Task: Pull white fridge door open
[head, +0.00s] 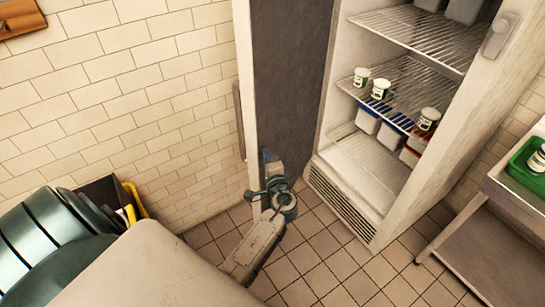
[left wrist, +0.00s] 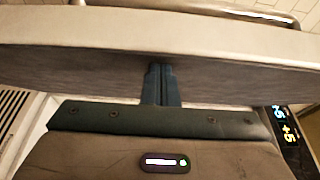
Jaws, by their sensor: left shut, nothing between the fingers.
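The white fridge (head: 485,100) stands with its door (head: 245,75) swung wide open to the left. The door's dark inner face (head: 290,70) is turned toward the fridge interior. A handle (head: 239,120) shows on the door's outer side. My left gripper (head: 267,156) is at the lower part of the door, on its inner side near the free edge. In the left wrist view its fingers (left wrist: 160,85) are shut and empty, with tips at the door's dark inner face (left wrist: 80,72). Whether they touch it is unclear. My right gripper is out of view.
A steel table (head: 480,205) with a green tray (head: 520,160) is at right. A dark box (head: 100,190) stands by the tiled wall. The floor before the fridge is clear.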

